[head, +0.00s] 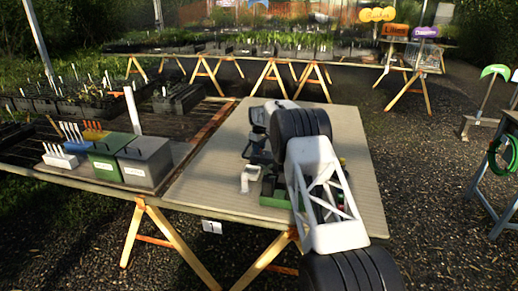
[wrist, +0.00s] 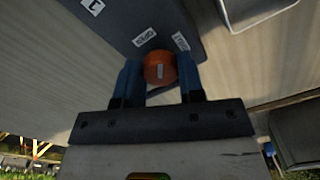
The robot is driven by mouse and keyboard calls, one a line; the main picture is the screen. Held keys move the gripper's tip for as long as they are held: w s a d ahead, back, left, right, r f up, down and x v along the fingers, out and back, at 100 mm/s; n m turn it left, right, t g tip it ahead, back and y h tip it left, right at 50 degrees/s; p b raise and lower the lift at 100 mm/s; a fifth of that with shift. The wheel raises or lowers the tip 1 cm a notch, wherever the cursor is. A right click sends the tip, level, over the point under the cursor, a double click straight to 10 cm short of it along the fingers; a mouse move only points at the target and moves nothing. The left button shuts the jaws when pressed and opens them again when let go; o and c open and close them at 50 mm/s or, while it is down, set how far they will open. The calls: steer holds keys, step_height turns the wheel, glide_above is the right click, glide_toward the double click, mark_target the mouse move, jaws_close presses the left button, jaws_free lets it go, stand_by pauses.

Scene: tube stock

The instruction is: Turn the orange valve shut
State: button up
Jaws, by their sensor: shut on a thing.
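The orange valve (wrist: 159,60) is a round knob with a white mark on its face, in the upper middle of the wrist view. It sits at the corner of a dark grey panel (wrist: 150,15). Two white labels on the panel, which seem to read OPEN (wrist: 145,36) and SHUT (wrist: 180,41), stand just above the knob. My gripper (wrist: 160,72) has one blue finger on each side of the knob and is shut on it. In the head view my arm covers the middle of the table, and I cannot make out the valve there.
The head view shows a light tabletop (head: 215,165) on trestles. A green box (head: 105,165) and a grey box (head: 147,165) stand at its left. A white pipe-like piece (head: 250,180) and a green tray (head: 270,195) are close to my arm. The table's right strip is clear.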

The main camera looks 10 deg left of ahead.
steer(key=m, duration=0.5)
steer(key=shift+m, duration=0.3)
steer(key=m, duration=0.4)
steer(key=shift+m, duration=0.4)
steer(key=o, duration=0.9)
steer(key=shift+r, duration=3.9)
